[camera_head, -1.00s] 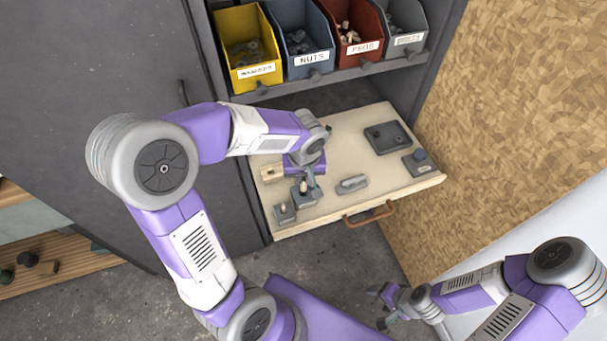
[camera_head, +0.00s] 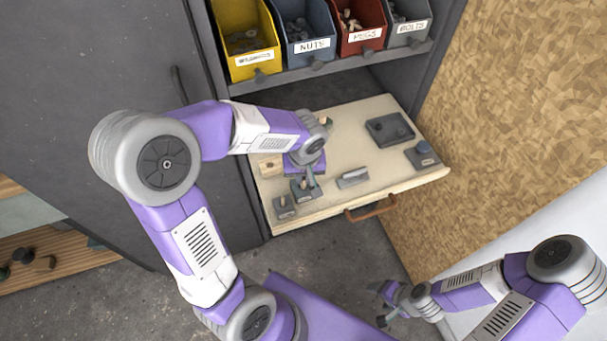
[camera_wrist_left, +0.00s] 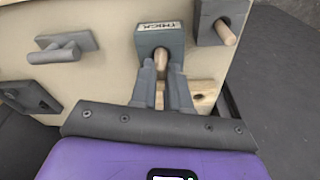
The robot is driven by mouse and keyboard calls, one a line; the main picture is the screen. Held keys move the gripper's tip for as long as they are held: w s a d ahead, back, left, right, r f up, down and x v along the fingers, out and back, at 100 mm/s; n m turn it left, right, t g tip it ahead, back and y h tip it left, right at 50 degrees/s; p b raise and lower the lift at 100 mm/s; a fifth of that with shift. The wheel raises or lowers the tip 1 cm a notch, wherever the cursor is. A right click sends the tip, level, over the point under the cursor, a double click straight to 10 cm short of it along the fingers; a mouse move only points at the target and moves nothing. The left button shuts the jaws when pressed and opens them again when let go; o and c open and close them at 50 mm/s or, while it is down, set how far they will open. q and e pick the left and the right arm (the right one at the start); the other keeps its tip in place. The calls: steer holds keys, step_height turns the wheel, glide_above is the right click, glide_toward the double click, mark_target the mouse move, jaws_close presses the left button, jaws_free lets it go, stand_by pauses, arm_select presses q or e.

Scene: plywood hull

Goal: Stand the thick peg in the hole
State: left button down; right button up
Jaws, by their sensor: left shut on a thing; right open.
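My left gripper (camera_wrist_left: 163,90) is shut on a pale wooden peg (camera_wrist_left: 160,57), which shows between its fingers in the left wrist view. The peg's end is at the dark hole of the grey block marked THICK (camera_wrist_left: 159,38); how deep it sits I cannot tell. In the head view my left gripper (camera_head: 309,178) is over this block (camera_head: 303,192), and its fingers largely hide the peg. My right gripper (camera_head: 386,302) is open and empty, low at the right, away from the drawer.
A smaller grey block (camera_head: 284,209) with another peg (camera_wrist_left: 226,33) stands beside it. A pale wooden block (camera_head: 270,166), a grey handled piece (camera_head: 353,178), a dark tray (camera_head: 376,139) and another grey block (camera_head: 422,157) share the drawer (camera_head: 330,205). Bins (camera_head: 305,48) stand above.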

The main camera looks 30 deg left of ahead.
arm_select(q)
steer(key=c, duration=1)
jaws_free()
steer(key=r+p, duration=0.1)
steer(key=r, duration=0.1)
steer(key=r+p, duration=0.1)
steer(key=r, duration=0.2)
steer(key=s+r+p, duration=0.1)
steer(key=r, duration=0.1)
steer(key=shift+d+r, duration=0.25)
steer(key=shift+d, duration=0.05)
